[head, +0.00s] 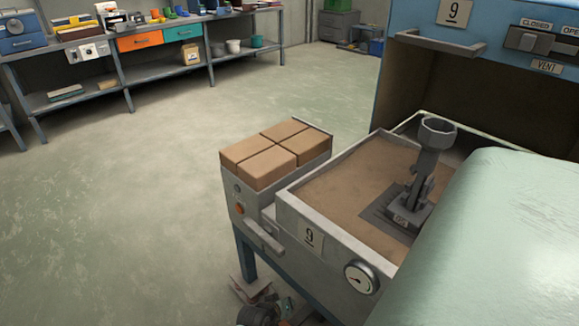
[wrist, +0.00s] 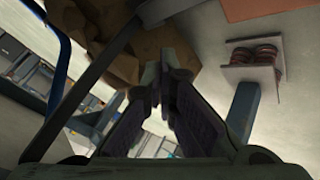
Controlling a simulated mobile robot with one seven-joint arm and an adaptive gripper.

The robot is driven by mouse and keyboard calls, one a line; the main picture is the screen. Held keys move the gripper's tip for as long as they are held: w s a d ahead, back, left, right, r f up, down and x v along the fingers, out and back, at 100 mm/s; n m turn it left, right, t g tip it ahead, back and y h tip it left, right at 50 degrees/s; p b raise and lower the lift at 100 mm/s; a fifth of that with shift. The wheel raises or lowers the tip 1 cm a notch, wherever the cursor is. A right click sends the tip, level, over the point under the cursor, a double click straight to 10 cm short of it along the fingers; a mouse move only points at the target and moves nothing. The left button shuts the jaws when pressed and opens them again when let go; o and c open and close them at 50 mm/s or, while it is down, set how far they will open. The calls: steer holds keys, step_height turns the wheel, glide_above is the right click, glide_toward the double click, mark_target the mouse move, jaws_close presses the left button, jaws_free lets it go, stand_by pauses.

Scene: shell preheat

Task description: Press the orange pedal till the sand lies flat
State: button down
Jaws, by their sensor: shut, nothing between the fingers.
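The sand (head: 345,180) fills a grey metal box marked 9 in the head view. Its visible surface looks mostly level, with a grey metal fixture standing in it. Part of the sand is hidden by the fixture and the pale green cover. A flat orange-brown surface (wrist: 262,8), probably the pedal, is cut off at the upper right of the wrist view. A small plate with reddish coils (wrist: 255,55) shows below it. My gripper (wrist: 158,85) is shut and empty, apart from both. I cannot tell how far the pedal is pressed.
Several brown blocks (head: 275,155) sit beside the sand box. A blue leg (head: 247,250) stands under it. A brown lumpy thing (wrist: 120,50) is behind my fingers in the wrist view. A workbench (head: 130,60) stands at the back; the floor between is clear.

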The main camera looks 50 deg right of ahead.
stand_by(0.4)
steer(key=b, duration=0.6)
glide_above(288, 325)
steer(key=f, duration=0.7)
steer(key=shift+w+d+f, duration=0.2)
steer(key=shift+d+f, duration=0.15)
steer(key=shift+d, duration=0.05)
steer(key=shift+f+b, duration=0.45)
steer(key=shift+f, duration=0.1)
steer(key=shift+f, duration=0.15)
steer(key=shift+f+b, duration=0.25)
steer(key=shift+b, duration=0.25)
steer(key=shift+a+f+b, duration=0.15)
steer(key=shift+f+b, duration=1.05)
steer(key=shift+f, duration=0.1)
steer(key=shift+a+f+b, duration=0.1)
steer(key=shift+f+b, duration=1.05)
steer(key=shift+f, duration=0.15)
stand_by(1.6)
steer(key=shift+r, duration=0.1)
